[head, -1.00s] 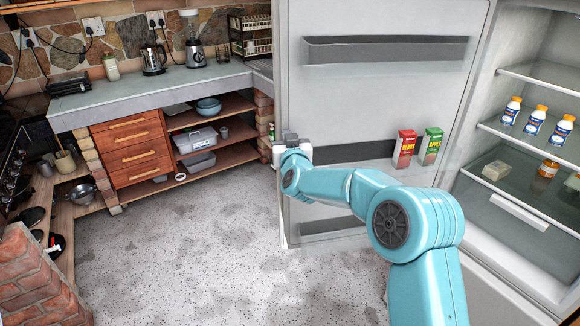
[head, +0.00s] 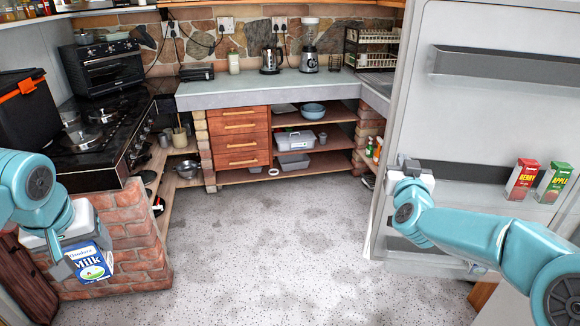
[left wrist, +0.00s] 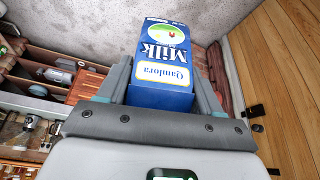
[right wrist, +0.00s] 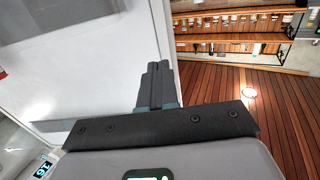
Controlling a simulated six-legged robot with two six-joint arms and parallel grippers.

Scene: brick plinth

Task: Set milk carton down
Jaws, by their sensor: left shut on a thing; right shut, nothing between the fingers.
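The blue and white milk carton (head: 90,260) is at the lower left of the head view, in front of a brick plinth (head: 150,240). My left gripper (head: 68,250) is shut on it and holds it in the air. In the left wrist view the carton (left wrist: 165,60) sits between both fingers, its label upside down. My right gripper (head: 405,172) is at the edge of the open fridge door (head: 480,125). In the right wrist view its fingers (right wrist: 156,85) are together with nothing between them, beside the white door panel.
A black stove (head: 105,125) stands behind the plinth, with a black box with an orange handle (head: 25,105) at the far left. Red and green juice cartons (head: 522,180) stand in the door shelf. The grey floor (head: 280,250) in the middle is clear.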

